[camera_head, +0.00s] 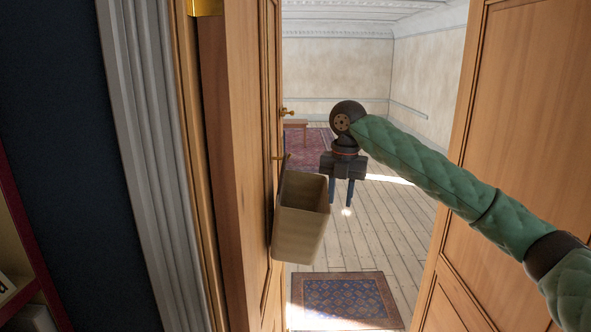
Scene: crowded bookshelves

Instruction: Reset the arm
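My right arm, in a green quilted sleeve, comes in from the right in the head view. My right gripper (341,190) points down near the middle of the picture, its two dark fingers apart with nothing between them. A beige open-topped box or bag (300,220) hangs against the left door, beside and left of the gripper. The gripper appears apart from it, though depth is hard to judge. My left gripper is not in view.
A blue patterned mat (345,300) lies on the floor; a red rug (308,150) lies farther back.

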